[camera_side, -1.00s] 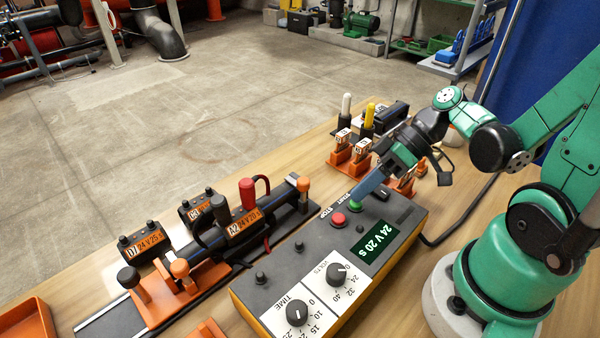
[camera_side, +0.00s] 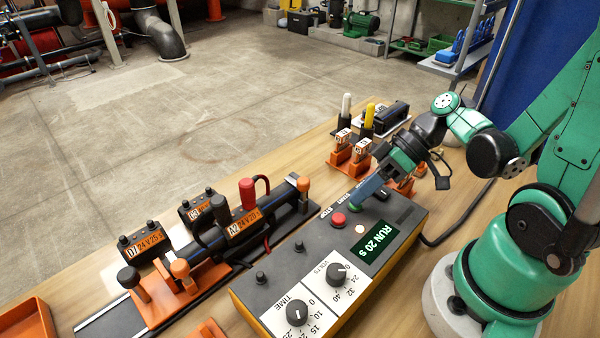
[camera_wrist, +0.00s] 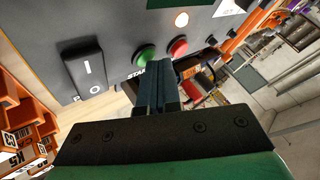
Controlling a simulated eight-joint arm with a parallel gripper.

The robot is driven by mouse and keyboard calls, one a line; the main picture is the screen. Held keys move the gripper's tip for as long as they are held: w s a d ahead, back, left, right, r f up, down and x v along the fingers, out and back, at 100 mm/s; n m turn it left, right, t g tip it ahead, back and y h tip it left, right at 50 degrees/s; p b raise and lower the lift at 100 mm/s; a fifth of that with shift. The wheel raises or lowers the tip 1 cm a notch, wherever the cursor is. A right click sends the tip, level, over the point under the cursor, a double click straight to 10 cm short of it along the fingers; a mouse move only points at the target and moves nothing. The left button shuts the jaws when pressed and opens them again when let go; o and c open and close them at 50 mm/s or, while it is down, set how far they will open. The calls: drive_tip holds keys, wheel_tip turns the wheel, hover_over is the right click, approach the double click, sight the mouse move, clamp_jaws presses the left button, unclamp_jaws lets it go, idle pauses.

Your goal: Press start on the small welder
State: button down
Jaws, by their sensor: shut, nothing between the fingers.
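The small welder (camera_side: 310,262) is a grey-topped box with yellow sides on the bench. In the wrist view, the green button (camera_wrist: 145,54), the red button (camera_wrist: 178,47) and the lit lamp (camera_wrist: 182,19) show just beyond my fingertips (camera_wrist: 160,65).
Left of the welder, a clamp rig (camera_side: 165,290) holds a dark pipe with coupler A2 (camera_side: 243,226). Units C3 (camera_side: 203,211) and D1 (camera_side: 145,245) stand behind it. Orange holders (camera_side: 350,158) stand near my wrist. An orange tray (camera_side: 25,322) is at lower left.

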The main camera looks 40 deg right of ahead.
drive_tip(key=shift+r, duration=0.9)
drive_tip(key=shift+r, duration=2.5)
drive_tip(key=shift+f, duration=0.1)
drive_tip(key=shift+w+a+f+m+h, duration=0.1)
drive_tip(key=shift+f+m+h, duration=0.2)
drive_tip(key=shift+h, duration=0.2)
drive_tip(key=m+h, duration=0.1)
drive_tip(key=h, duration=0.1)
drive_tip(key=w+f+m+h, duration=0.1)
drive_tip(key=shift+w+f+h, duration=0.1)
drive_tip(key=shift+w+h, duration=0.15)
drive_tip(key=shift+h, duration=0.15)
drive_tip(key=w+r+t+h, duration=0.1)
drive_tip(key=w+r+m+t+h, duration=0.1)
drive_tip(key=w+t+h, duration=0.1)
drive_tip(key=shift+w+r+m+h, duration=0.1)
drive_tip(key=shift+r+m+h, duration=0.15)
drive_tip(key=shift+m+h, duration=0.05)
